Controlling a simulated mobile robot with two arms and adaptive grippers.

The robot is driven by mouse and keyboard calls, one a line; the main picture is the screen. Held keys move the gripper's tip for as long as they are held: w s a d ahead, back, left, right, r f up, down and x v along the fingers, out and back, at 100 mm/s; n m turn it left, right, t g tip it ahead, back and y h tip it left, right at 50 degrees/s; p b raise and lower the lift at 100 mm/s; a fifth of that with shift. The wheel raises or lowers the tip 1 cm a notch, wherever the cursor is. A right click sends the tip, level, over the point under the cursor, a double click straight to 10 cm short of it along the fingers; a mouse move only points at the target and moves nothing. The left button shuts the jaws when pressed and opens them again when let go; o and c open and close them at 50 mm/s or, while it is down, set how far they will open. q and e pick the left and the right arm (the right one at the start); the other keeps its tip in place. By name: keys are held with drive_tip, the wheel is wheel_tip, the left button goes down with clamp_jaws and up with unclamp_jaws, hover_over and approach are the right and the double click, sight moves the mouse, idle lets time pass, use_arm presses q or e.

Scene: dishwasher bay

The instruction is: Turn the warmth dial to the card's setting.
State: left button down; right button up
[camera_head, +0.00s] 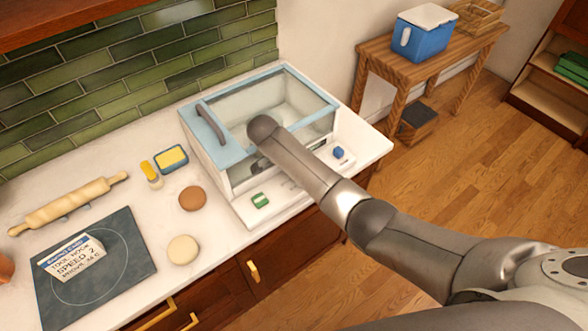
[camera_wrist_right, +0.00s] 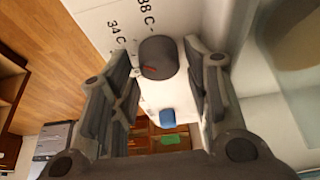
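The baking card (camera_head: 75,257) lies on a dark slab at the left of the counter. It reads "TOOL HOOK" and "SPEED 2"; its last line is too small to read surely. In the right wrist view the dark round dial (camera_wrist_right: 158,58) has a short red mark and stands beside printed "34 C" and "38 C" labels. My right gripper (camera_wrist_right: 162,62) is open, one finger on each side of the dial, with narrow gaps. In the head view my right arm hides the dial at the front of the glass-topped box (camera_head: 215,135). My left gripper is out of view.
A blue knob (camera_head: 338,153) and a green switch (camera_head: 260,200) sit on the box's front ledge, either side of my arm. A rolling pin (camera_head: 70,205), butter dish (camera_head: 171,158) and two round pieces stand to the left. A blue cooler (camera_head: 424,34) stands on a side table.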

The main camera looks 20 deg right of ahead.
sight(286, 182)
drive_tip(key=shift+a, duration=0.15)
idle(0.3)
drive_tip(key=shift+a+r, duration=0.2)
drive_tip(key=shift+r, duration=0.2)
drive_tip(key=v, duration=0.7)
drive_tip(key=shift+d, duration=0.2)
drive_tip(key=shift+r, duration=0.15)
